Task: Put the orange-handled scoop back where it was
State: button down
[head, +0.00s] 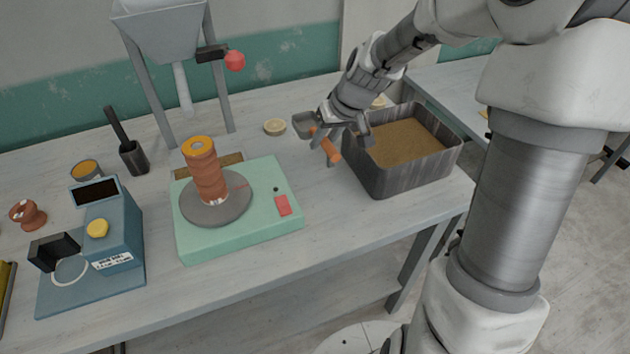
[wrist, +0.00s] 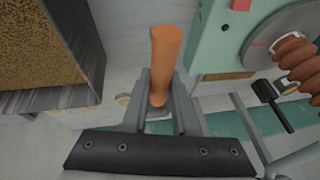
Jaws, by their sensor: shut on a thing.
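The scoop has an orange handle (head: 330,148) and a grey metal head (head: 306,124). My gripper (head: 327,142) is shut on the scoop and holds it in the air, between the pottery wheel and the dark bin. In the wrist view the handle (wrist: 166,50) stands between the two fingers of my gripper (wrist: 160,88), its end pointing away from the palm. The scoop's head is mostly hidden there behind the fingers and palm. The place where the scoop was before cannot be told from these frames.
The dark bin (head: 405,172), full of brown granules, stands right of the scoop. The mint-green wheel base (head: 240,232), bearing a brown ringed column (head: 207,172), is to the left. A blue scale (head: 115,245) and a hopper (head: 160,35) stand farther left. A pale round piece (head: 274,127) lies behind.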

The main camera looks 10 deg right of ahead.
notch_tip(320, 180, down, 10)
jog(key=shift+w+r+b, duration=0.1)
jog(key=shift+b, duration=0.5)
jog(key=shift+f, duration=0.25)
jog(key=c, duration=0.7)
grip_release()
jog(key=shift+r, duration=0.1)
jog(key=shift+r, duration=0.3)
jog(key=p+v, duration=0.1)
jog(key=v, duration=1)
jog(key=shift+s+d+r, duration=0.15)
jog(key=shift+s+r, duration=0.1)
jog(key=shift+s, duration=0.05)
